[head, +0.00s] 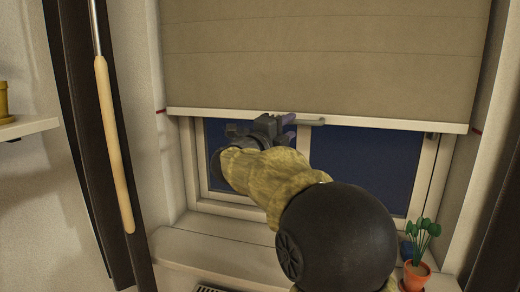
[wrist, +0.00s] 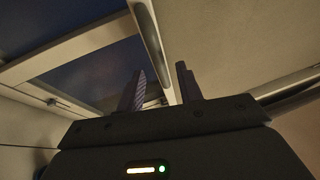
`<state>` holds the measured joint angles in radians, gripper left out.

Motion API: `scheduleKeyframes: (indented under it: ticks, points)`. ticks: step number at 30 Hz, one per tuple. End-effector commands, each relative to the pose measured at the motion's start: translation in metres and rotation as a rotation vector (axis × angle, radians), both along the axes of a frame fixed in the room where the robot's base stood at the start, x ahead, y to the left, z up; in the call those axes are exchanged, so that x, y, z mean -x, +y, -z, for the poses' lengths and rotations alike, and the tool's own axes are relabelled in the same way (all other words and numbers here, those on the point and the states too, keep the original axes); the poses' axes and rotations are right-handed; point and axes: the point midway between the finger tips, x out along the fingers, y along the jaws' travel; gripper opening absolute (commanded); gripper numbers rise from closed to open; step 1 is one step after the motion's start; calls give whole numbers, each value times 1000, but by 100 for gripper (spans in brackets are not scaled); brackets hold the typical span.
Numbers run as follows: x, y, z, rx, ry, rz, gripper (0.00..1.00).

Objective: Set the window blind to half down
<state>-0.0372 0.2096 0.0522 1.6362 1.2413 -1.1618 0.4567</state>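The beige window blind (head: 320,60) hangs over the upper part of the window in the head view. Its pale bottom bar (head: 400,123) is about level with the red marks on the left (head: 160,111) and right (head: 476,131) of the window recess. A grey pull handle (head: 312,122) sits at the bar's middle. My gripper (head: 290,119) is at the handle and partly hides it. In the wrist view the two fingers of my gripper (wrist: 161,82) stand apart, with the handle (wrist: 150,45) seen between and beyond them. I see no clear contact.
A potted plant (head: 417,270) stands at the lower right by the window sill (head: 215,250). A wooden-handled rod (head: 116,145) hangs at the left. A shelf (head: 25,128) with a yellow pot (head: 3,100) is at the far left.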

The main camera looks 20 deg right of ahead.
Motion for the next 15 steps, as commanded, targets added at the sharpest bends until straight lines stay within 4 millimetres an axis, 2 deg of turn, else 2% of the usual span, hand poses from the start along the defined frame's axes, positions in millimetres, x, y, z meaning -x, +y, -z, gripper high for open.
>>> scheduleKeyframes:
  ticks: [1,15]
  points:
    - [6,10,3,0,-1,-4,36]
    - [56,86,19,1,-1,-3,36]
